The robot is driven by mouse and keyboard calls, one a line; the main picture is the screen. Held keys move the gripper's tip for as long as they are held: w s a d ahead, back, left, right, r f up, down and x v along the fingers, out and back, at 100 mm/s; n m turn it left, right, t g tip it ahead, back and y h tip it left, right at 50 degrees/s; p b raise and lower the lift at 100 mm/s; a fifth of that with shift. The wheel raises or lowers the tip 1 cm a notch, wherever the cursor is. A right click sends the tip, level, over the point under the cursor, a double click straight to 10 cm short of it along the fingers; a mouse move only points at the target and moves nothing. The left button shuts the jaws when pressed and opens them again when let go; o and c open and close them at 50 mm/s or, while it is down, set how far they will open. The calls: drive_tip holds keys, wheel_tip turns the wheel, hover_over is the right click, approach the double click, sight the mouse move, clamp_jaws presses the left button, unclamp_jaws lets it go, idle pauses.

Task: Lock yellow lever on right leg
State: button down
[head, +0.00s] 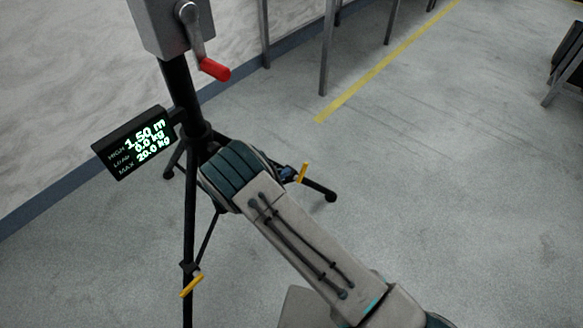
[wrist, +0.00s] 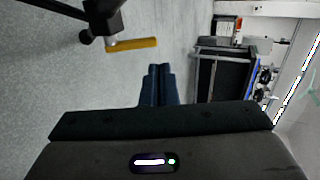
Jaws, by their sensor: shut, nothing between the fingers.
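The black tripod stand (head: 190,150) is at the left in the head view. The yellow lever on its right leg (head: 304,173) shows just past my arm, sticking up at a slant. In the wrist view this yellow lever (wrist: 133,44) lies nearly level, extending right from a black leg clamp. My gripper (wrist: 159,68) is shut and empty, its blue fingers below and right of the lever's free end, apart from it in the picture. In the head view my arm hides most of the gripper. Another yellow lever (head: 191,285) is on the near leg.
A red-handled crank (head: 214,69) is on the stand's top box. A black display (head: 134,143) reads 1.50 m, 0.0 kg, 20.0 kg. A dark cart or case (wrist: 222,77) stands farther off.

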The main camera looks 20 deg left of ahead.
drive_tip(key=v, duration=0.5)
drive_tip(key=shift+r+p, duration=0.4)
